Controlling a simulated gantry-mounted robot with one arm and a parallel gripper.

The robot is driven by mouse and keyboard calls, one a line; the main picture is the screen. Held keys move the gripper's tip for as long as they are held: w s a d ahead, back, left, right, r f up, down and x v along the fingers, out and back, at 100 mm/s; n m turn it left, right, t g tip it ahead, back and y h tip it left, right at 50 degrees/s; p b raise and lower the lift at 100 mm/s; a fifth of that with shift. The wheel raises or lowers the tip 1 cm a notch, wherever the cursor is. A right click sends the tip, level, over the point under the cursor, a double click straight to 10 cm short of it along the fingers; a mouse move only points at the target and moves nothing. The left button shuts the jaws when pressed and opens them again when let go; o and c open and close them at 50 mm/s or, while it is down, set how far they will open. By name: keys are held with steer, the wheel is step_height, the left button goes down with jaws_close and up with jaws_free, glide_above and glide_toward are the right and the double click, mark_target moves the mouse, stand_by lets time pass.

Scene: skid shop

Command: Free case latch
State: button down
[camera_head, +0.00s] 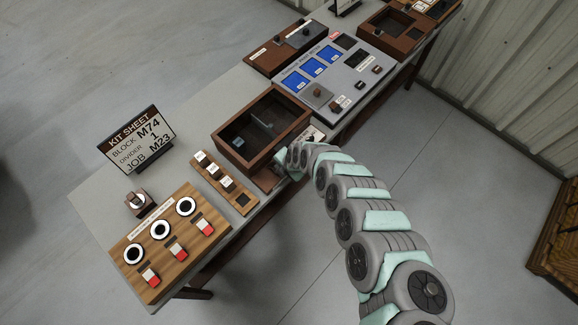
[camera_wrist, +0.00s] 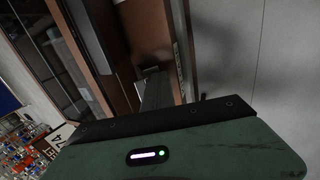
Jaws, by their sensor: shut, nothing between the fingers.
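An open-topped brown wooden case (camera_head: 303,123) with a dark interior and a small blue-grey piece inside stands near the front edge of the bench. My gripper (camera_head: 282,160) is at the near side of the case, low beside its wall; the arm partly covers the spot. In the wrist view my gripper (camera_wrist: 154,78) points at brown wooden parts beside the case, its slim grey fingers together with nothing visible between them. The case's wooden rim (camera_wrist: 62,65) runs along the left of that view. I cannot make out the latch clearly, nor tell whether the fingers touch it.
A sign (camera_head: 137,140) reads block M74, divider, job M23. A wooden panel (camera_head: 152,282) with white rings and red-white switches is at the near end. A narrow block rack (camera_head: 243,205) lies beside the case. A grey panel (camera_head: 358,80) with blue screens is beyond. Floor in front is clear.

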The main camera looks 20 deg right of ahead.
steer(key=shift+w+a, duration=0.15)
steer(key=shift+w, duration=0.05)
steer(key=shift+w+a+r+b, duration=0.1)
steer(key=shift+w+b, duration=0.15)
steer(key=shift+b, duration=0.05)
steer(key=shift+w+a, duration=0.1)
steer(key=shift+w, duration=0.1)
steer(key=shift+r, duration=0.1)
steer(key=shift+r+p, duration=0.3)
steer(key=shift+r, duration=0.05)
steer(key=s+f+p+v, duration=0.1)
steer(key=s+p+v, duration=0.1)
steer(key=p+v, duration=0.6)
steer(key=shift+d+v, duration=0.4)
steer(key=shift+v, duration=2.6)
steer(key=shift+w+f, duration=0.1)
